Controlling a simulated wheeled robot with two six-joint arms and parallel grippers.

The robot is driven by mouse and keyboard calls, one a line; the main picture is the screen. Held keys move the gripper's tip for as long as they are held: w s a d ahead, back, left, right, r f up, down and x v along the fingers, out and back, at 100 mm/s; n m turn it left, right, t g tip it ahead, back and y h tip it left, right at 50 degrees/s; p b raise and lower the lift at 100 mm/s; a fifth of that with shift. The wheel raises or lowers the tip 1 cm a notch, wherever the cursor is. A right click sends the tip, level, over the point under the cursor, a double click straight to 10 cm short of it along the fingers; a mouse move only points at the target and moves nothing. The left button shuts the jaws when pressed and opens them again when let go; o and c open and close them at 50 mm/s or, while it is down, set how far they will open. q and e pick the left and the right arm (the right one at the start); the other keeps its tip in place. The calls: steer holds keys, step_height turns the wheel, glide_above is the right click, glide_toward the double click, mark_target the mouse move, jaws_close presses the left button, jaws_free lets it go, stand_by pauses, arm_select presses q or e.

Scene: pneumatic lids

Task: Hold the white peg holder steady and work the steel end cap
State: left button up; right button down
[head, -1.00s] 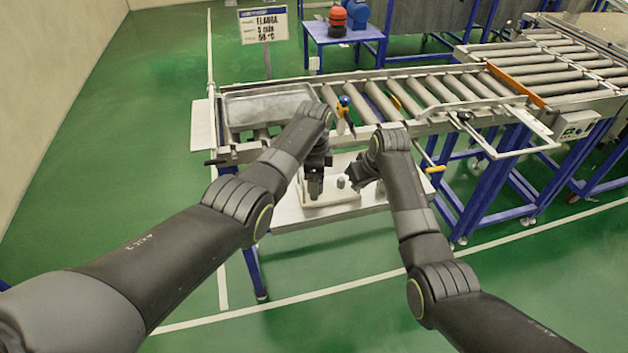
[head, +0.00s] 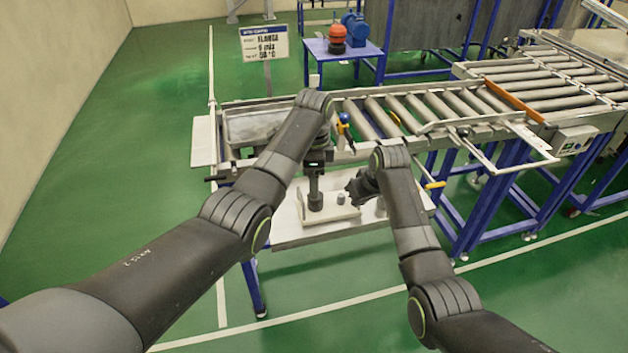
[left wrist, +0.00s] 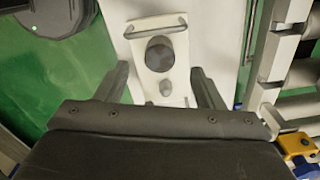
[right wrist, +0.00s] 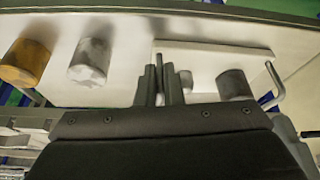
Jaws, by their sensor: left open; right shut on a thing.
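The white peg holder (head: 338,215) is a flat plate on the bench; it also shows in the left wrist view (left wrist: 148,75) and right wrist view (right wrist: 210,58). A wide dark-grey cylinder, apparently the steel end cap (left wrist: 160,53), stands upright on it; the right wrist view shows its side (right wrist: 236,86). A small bare peg (left wrist: 165,88) stands beside it. My left gripper (left wrist: 160,68) is open, above the cap, its fingers on either side in view and apart from it. My right gripper (right wrist: 158,72) is shut at the holder's near end, apparently on its handle; the grip itself is mostly hidden.
A light steel cylinder (right wrist: 90,62) and a brass-coloured cylinder (right wrist: 25,62) stand on the bench beside the holder. A bent handle (right wrist: 274,80) rises at the holder's far end. A roller conveyor (head: 430,105) runs behind the bench.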

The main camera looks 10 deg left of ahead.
arm_select(q)
step_height(320, 180, up, 8)
steer(key=shift+f, duration=0.25)
stand_by(0.4)
arm_select(e)
steer(key=c, duration=1.5)
jaws_free()
